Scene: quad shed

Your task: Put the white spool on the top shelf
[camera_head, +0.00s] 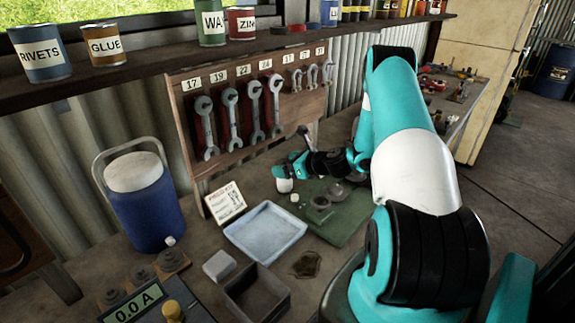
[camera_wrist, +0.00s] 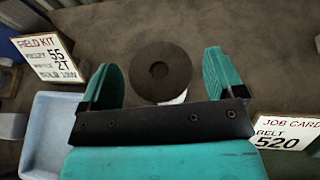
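A round dark disc with a centre hole, white showing below it (camera_wrist: 160,72), appears to be the white spool in the wrist view. It lies beyond and between the fingertips, apart from both. In the head view a small white piece (camera_head: 284,186) sits just under my gripper (camera_head: 282,172), on the bench by the green mat; it is likely the same spool. In the wrist view my gripper (camera_wrist: 160,78) has its two teal fingers wide apart, with nothing held. The long shelf with cans (camera_head: 150,73) runs above the tool board; whether another shelf is higher is out of view.
A tool board with wrenches (camera_head: 240,112) stands behind my gripper. A field kit card (camera_head: 225,202), pale blue tray (camera_head: 265,231), dark box (camera_head: 257,292) and blue cooler (camera_head: 148,215) are nearby. Cans such as rivets (camera_head: 41,54), glue (camera_head: 104,45) and wax (camera_head: 210,23) occupy the shelf, with gaps between.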

